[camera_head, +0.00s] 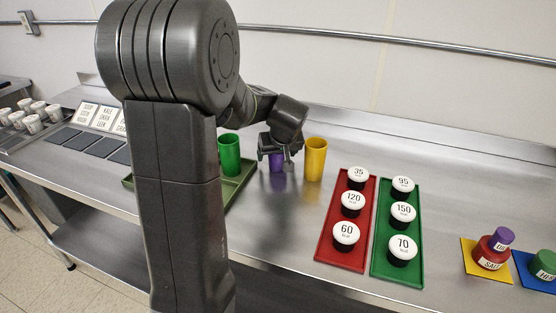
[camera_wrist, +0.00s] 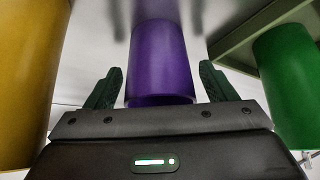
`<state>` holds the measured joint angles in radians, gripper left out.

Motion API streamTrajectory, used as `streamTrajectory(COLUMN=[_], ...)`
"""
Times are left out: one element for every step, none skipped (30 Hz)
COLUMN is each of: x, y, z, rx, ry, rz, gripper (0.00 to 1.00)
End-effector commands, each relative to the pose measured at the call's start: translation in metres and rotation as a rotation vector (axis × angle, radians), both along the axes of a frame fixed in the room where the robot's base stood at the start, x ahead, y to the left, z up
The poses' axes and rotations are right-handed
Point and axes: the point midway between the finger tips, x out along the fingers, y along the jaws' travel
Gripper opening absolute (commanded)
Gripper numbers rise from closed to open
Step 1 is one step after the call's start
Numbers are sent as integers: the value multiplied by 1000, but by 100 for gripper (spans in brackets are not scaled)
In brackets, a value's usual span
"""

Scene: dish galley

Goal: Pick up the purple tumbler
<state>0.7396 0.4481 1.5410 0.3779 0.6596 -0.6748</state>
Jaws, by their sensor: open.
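The purple tumbler (camera_head: 277,161) stands on the steel counter, partly hidden behind my gripper (camera_head: 277,152) in the head view. In the wrist view the purple tumbler (camera_wrist: 159,62) is centred between the two dark fingers of my gripper (camera_wrist: 160,88). The fingers are apart, with a gap visible on each side of the tumbler. I cannot tell whether the tumbler reaches fully between the fingertips.
A yellow tumbler (camera_head: 315,160) stands close on the right and a green tumbler (camera_head: 230,155) on the left, by an olive tray (camera_head: 233,188). Red (camera_head: 330,250) and green (camera_head: 411,265) trays hold several white-topped jars. Front counter between is clear.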

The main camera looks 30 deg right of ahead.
Motion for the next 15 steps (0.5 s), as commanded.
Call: streamTrajectory(x=[0,0,0,0,0,0,0,0,0,0,0,0,0,0,0], y=[0,0,0,0,0,0,0,0,0,0,0,0,0,0,0], z=[0,0,0,0,0,0,0,0,0,0,0,0,1,1,1], rx=[0,0,0,0,0,0,0,0,0,0,0,0,0,0,0], ry=[-1,-1,0,0,0,0,0,0,0,0,0,0,0,0,0], rz=[0,0,0,0,0,0,0,0,0,0,0,0,0,0,0], gripper=[78,78,78,78,72,64,58,52,44,38,33,31,31,31,31])
